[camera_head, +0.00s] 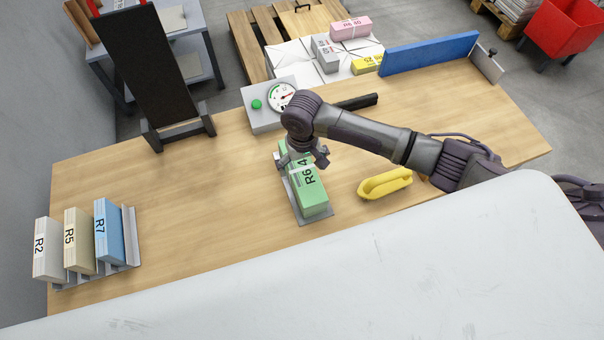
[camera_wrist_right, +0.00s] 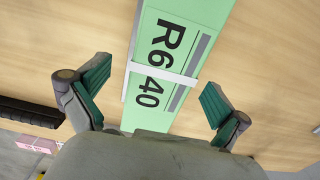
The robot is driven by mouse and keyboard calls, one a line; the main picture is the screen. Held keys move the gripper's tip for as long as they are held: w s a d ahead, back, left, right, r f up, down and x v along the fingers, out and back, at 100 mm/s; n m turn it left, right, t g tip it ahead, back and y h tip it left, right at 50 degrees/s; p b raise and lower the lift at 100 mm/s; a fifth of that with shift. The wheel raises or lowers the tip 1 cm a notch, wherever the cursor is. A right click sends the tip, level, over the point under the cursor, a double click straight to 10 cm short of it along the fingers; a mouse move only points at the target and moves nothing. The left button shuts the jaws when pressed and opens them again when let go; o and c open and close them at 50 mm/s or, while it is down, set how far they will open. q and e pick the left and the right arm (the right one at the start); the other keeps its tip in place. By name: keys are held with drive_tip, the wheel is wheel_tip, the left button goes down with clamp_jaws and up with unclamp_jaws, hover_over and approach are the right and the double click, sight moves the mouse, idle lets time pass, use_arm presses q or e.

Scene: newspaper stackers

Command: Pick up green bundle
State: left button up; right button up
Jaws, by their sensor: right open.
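The green bundle (camera_head: 315,199), labelled R6 40 with a pale band around it, lies on a grey metal stand (camera_head: 294,204) near the middle of the wooden table. My right gripper (camera_head: 303,163) is over the far part of the bundle. In the right wrist view the green bundle (camera_wrist_right: 176,50) passes between the two open fingers (camera_wrist_right: 155,97) of the gripper. Both fingers appear apart from its sides. My left gripper is not in view.
A dial scale (camera_head: 265,119) stands just behind my right gripper. A yellow tool (camera_head: 385,184) lies right of the bundle. Bundles R2 (camera_head: 48,250), R5 (camera_head: 79,241) and R7 (camera_head: 109,231) stand at the left. A black upright board (camera_head: 147,65) is at the back left. The table between is clear.

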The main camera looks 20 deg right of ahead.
sight(302, 169)
drive_tip(key=f, duration=0.4)
drive_tip(key=shift+s+a, duration=0.15)
drive_tip(key=shift+s, duration=0.1)
drive_tip(key=shift+f, duration=0.25)
drive_tip(key=c, duration=1.9)
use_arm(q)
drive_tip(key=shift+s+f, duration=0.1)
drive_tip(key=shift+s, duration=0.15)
use_arm(e)
drive_tip(key=shift+w+r, duration=0.1)
